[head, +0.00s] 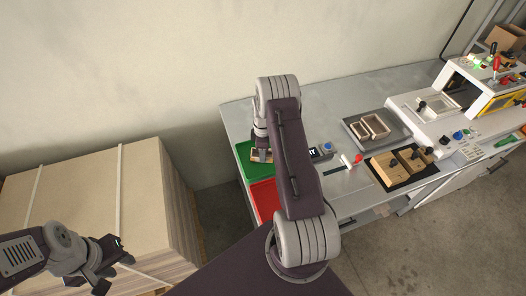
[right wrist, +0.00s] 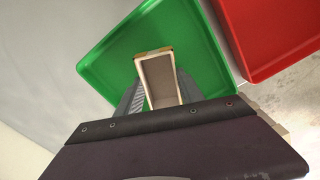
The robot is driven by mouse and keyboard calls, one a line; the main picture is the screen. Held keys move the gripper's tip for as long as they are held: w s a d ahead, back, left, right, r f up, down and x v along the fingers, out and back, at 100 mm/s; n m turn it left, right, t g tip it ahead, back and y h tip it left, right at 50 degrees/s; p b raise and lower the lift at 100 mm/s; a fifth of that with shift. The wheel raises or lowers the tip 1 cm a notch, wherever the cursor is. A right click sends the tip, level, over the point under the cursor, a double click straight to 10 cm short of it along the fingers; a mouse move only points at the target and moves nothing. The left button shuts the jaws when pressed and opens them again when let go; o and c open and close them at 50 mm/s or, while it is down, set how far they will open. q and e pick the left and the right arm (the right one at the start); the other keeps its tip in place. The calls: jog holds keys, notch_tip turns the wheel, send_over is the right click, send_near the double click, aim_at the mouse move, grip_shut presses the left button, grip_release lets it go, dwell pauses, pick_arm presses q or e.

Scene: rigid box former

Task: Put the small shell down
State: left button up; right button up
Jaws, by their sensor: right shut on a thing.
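The small shell (right wrist: 159,82) is an open, pale box with tan edges and a grey inside. In the right wrist view it stands between the two fingers of my right gripper (right wrist: 160,92), which is shut on it. It is over the green tray (right wrist: 98,68); I cannot tell if it touches the tray floor. In the head view my right arm partly covers the shell (head: 262,156) and the green tray (head: 245,168). My left gripper (head: 112,268) is open and empty, in front of the stacked boards at lower left.
A red tray (head: 263,200) lies beside the green one, also in the right wrist view (right wrist: 275,35). A grey tray with two small boxes (head: 370,127), a black mat with wooden blocks (head: 402,163) and a white machine (head: 450,100) stand to the right. Stacked boards (head: 90,190) stand left.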

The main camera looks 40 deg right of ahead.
jog(key=shift+f, duration=0.1)
jog(key=o, duration=1.3)
jog(key=shift+r, duration=0.6)
notch_tip(320, 180, up, 11)
jog(key=b, duration=0.1)
jog(key=s+a+r+m, duration=0.1)
jog(key=s+a+m, duration=0.2)
jog(key=s+a, duration=0.2)
jog(key=s+a+r+m, duration=0.1)
jog(key=s+a+m, duration=0.2)
jog(key=s+a, duration=0.3)
jog(key=s+a+r+m+t, duration=0.1)
jog(key=s+a+m, duration=0.3)
jog(key=a, duration=0.5)
jog(key=shift+s+a+r, duration=0.15)
jog(key=shift+s+r, duration=0.05)
jog(key=shift+s, duration=0.25)
jog(key=shift+s+a+r, duration=0.1)
jog(key=shift+s+r, duration=0.05)
jog(key=shift+s, duration=0.25)
